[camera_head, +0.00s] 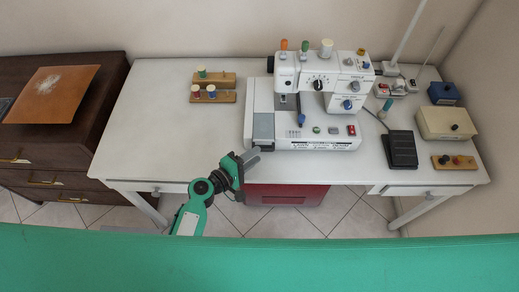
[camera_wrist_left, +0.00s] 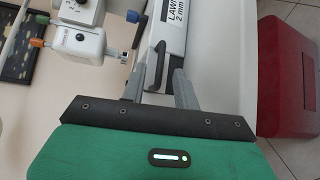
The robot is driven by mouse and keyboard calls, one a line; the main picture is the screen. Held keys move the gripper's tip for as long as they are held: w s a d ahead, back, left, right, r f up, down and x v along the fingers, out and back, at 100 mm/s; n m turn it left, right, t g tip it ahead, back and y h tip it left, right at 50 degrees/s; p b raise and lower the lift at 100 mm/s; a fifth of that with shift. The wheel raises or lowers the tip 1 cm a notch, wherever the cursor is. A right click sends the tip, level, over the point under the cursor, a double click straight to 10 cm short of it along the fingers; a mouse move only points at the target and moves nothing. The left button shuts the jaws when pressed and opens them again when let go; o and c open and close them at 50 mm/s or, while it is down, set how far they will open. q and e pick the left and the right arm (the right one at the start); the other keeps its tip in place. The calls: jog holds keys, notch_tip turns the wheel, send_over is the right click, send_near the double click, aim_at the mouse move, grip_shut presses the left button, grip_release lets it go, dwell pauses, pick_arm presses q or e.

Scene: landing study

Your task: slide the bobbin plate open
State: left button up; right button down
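The white sewing machine (camera_head: 318,95) stands on the white table. The bobbin plate (camera_head: 263,127) is a grey plate at the left end of its base. My left gripper (camera_head: 253,157) is just in front of the plate's near edge, at the table's front edge. In the left wrist view, the two grey fingers of my left gripper (camera_wrist_left: 160,75) stand apart beside the machine's lettered front panel (camera_wrist_left: 176,18). A dark bar shows near the fingers; I cannot tell whether they touch it. My right gripper is out of view.
Thread spools on wooden racks (camera_head: 211,97) stand left of the machine. A black foot pedal (camera_head: 400,149) and a cream box (camera_head: 446,123) are to the right. A red box (camera_head: 287,194) sits below the table's front edge.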

pick_arm(q)
jog(key=shift+x, duration=1.5)
jog(key=shift+c, duration=0.2)
grip_shut()
jog(key=shift+s+f, duration=0.1)
jog(key=shift+s, duration=0.05)
jog(key=s+b, duration=0.1)
jog(key=s, duration=0.7)
jog(key=shift+o, duration=0.2)
grip_release()
